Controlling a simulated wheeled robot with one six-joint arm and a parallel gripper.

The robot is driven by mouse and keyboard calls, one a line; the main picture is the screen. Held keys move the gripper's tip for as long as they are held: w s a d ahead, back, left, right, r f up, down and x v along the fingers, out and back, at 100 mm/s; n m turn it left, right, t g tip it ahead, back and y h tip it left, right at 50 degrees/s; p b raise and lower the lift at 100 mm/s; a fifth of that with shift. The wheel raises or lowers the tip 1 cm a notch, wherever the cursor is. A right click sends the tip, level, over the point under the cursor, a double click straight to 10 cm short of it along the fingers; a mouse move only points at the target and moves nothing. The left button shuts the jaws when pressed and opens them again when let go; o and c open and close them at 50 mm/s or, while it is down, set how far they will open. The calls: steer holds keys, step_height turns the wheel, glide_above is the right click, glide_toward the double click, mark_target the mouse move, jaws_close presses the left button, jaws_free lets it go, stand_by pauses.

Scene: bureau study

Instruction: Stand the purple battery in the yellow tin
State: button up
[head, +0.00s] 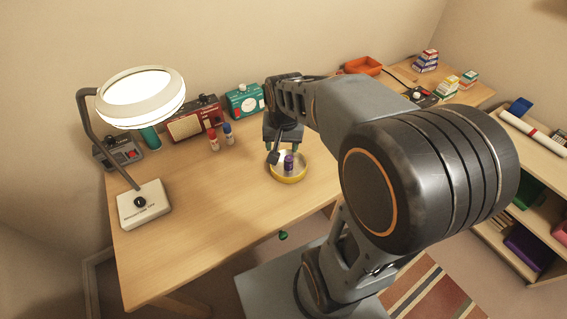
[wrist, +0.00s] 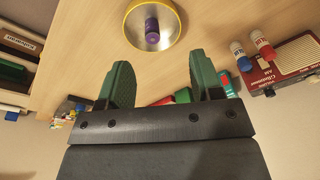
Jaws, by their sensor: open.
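The purple battery (head: 289,163) stands upright inside the round, shallow yellow tin (head: 290,181) on the desk. In the wrist view the battery (wrist: 152,25) is inside the yellow rim of the tin (wrist: 177,38), apart from the wall, with bare metal floor around it. My gripper (wrist: 160,75) is open, with its two green fingers apart and nothing between them. In the head view my gripper (head: 281,151) is beside and just above the back left of the tin, clear of the battery; part of it is hidden by its own body.
A lamp (head: 143,205) stands at the left. The front left desk is clear.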

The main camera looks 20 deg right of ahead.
steer(key=s+a+r+n+t, duration=0.1)
steer(key=s+a+n, duration=0.3)
steer(key=s, duration=0.5)
steer(key=shift+r+n+t, duration=0.4)
steer(key=shift+r+n, duration=0.05)
steer(key=shift+n, duration=0.25)
